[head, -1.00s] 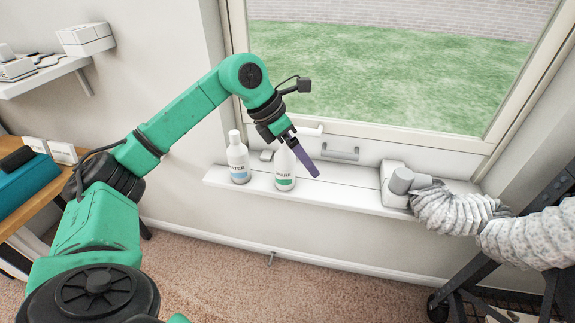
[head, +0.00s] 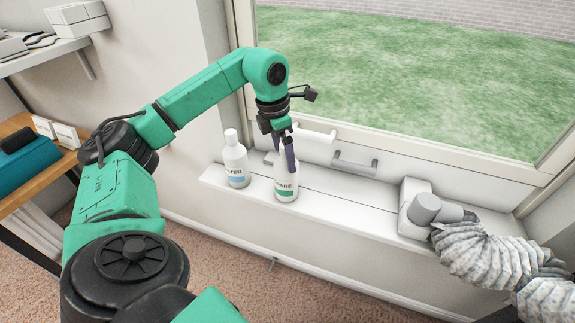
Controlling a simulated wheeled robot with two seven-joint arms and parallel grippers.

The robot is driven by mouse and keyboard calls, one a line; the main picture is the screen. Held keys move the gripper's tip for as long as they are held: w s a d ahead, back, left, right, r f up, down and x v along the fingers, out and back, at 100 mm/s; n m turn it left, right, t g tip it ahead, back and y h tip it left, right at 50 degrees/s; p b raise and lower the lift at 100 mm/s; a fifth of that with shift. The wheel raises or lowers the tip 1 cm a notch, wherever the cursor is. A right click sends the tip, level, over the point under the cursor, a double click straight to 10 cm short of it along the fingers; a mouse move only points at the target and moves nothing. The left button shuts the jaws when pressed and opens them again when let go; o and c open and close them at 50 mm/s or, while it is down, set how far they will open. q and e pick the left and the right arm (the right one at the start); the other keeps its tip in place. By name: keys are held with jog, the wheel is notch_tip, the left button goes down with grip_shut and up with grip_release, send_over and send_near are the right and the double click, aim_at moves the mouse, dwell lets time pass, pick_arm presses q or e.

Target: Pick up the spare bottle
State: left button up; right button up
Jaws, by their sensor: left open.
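The spare bottle (head: 285,184) is white with a green band and a label whose visible letters end in "ARE". It stands upright on the white window sill. My left gripper (head: 284,150) is open at the bottle's top, with its dark purple fingers pointing down. One finger shows in front of the bottle's upper part, and the bottle's cap is hidden. I cannot tell whether the fingers touch it. My right gripper is not in view.
A white bottle with a blue band (head: 236,163) stands close on the left. A grey handle (head: 355,163) sits behind to the right. A grey-white fitting with a ribbed hose (head: 480,250) is at the sill's right end. The sill between (head: 345,203) is clear.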

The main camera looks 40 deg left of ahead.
aim_at(286, 167)
pick_arm(q)
jog(key=f, duration=0.3)
jog(key=f+b, duration=0.1)
jog(key=shift+d+f, duration=0.25)
jog(key=shift+f, duration=0.05)
jog(key=shift+w+f, duration=0.15)
jog(key=shift+f, duration=0.1)
jog(key=shift+r, duration=0.1)
grip_shut()
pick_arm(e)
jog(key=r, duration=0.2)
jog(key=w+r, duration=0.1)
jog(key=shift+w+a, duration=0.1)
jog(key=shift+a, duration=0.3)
